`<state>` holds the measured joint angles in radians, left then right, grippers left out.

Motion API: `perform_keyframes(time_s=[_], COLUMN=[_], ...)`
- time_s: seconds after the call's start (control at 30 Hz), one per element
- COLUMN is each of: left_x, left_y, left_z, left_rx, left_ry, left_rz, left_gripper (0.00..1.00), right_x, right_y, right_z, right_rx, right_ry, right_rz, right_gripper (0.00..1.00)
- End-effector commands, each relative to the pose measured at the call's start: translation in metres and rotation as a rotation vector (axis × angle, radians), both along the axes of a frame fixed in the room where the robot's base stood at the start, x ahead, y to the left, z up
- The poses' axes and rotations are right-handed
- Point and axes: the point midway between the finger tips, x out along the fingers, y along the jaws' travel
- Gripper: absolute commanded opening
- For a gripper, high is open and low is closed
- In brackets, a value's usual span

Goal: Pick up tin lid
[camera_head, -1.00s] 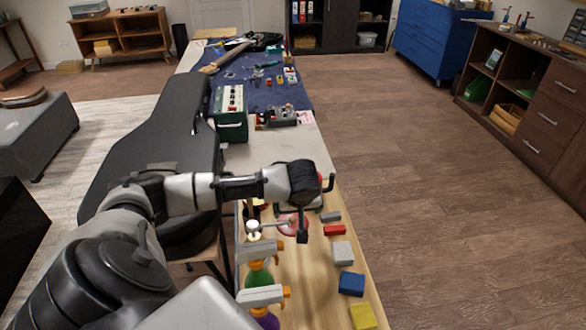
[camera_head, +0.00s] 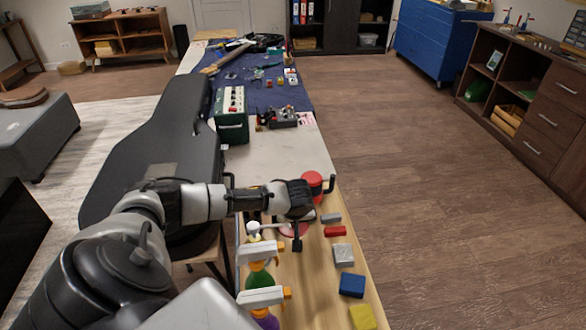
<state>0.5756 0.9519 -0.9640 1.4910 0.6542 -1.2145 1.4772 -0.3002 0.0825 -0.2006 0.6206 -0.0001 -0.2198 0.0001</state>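A red round tin (camera_head: 312,180) stands on the table just beyond my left gripper, its lower part partly hidden by the gripper. A flat pinkish-red disc (camera_head: 291,230) lies on the wooden surface below the gripper, partly covered by it. I cannot tell for sure which of these is or carries the tin lid. My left gripper (camera_head: 314,214) reaches in from the left over the table, open, its dark fingers wide apart, one beside the tin and one over the disc. I see nothing held between them.
Spray bottles (camera_head: 262,275) stand at the near left of the wooden surface (camera_head: 311,290). A red block (camera_head: 335,231), grey block (camera_head: 343,255), blue block (camera_head: 352,285) and yellow block (camera_head: 362,317) line its right side. A green amplifier (camera_head: 232,115) and black guitar case (camera_head: 165,150) are farther back.

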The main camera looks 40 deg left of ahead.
Motion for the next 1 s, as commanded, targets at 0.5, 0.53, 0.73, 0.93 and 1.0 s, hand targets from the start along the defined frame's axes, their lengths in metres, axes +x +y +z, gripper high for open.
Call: perform_keyframes(time_s=[0.5, 0.53, 0.73, 0.93, 1.0], left_x=[-0.0012, -0.0013, -0.0022, -0.0030, -0.0033], left_y=[-0.0006, -0.0006, -0.0007, -0.0008, -0.0008], left_z=[-0.0015, -0.0016, -0.0029, -0.0039, -0.0037], left_rx=[-0.001, -0.001, -0.001, 0.000, -0.001], left_ry=[0.004, 0.004, 0.007, 0.009, 0.010], left_rz=[0.000, 0.000, 0.000, 0.001, 0.000], left_gripper=[0.19, 0.14, 0.00, 0.00, 0.00], right_x=[0.0003, 0.0003, 0.0004, 0.0003, 0.0003], right_y=[0.0006, 0.0009, 0.0032, 0.0037, 0.0036], right_z=[-0.0003, -0.0003, -0.0005, -0.0007, -0.0007], right_rx=[0.001, 0.001, 0.004, 0.004, 0.004], right_ry=[0.000, 0.000, 0.000, 0.000, 0.000], right_rz=[-0.001, -0.001, -0.003, -0.003, -0.003], right_gripper=[0.88, 0.88, 0.88, 0.88, 0.88])
